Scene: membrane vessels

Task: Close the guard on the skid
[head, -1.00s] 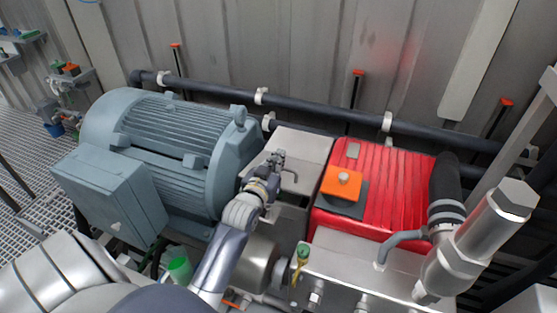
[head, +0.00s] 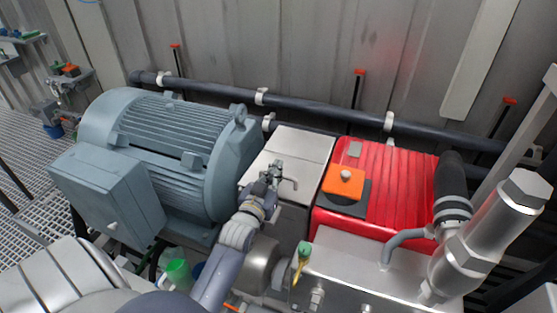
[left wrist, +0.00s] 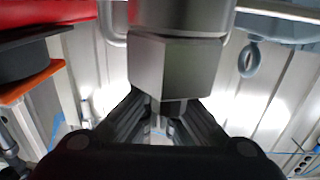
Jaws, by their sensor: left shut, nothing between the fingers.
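The guard (head: 304,142) is a grey sheet-metal cover on the skid between the blue-grey motor (head: 170,140) and the red ribbed unit (head: 395,190). Its top plate meets a sloping front plate in the head view, with a thin seam between them and a small bent handle near the front. My left gripper (head: 277,167) is shut and empty, its fingertips over the front plate beside the handle. I cannot tell whether they touch. In the left wrist view its fingers (left wrist: 160,125) converge. The arm hides part of the guard's lower front. My right gripper is not in view.
An orange box (head: 343,182) sits on a dark pad on the red unit. A thick silver fitting (head: 490,235) and black hose (head: 452,180) stand at the right. A dark pipe (head: 320,110) runs along the back wall. A green cup (head: 178,272) is at the lower left.

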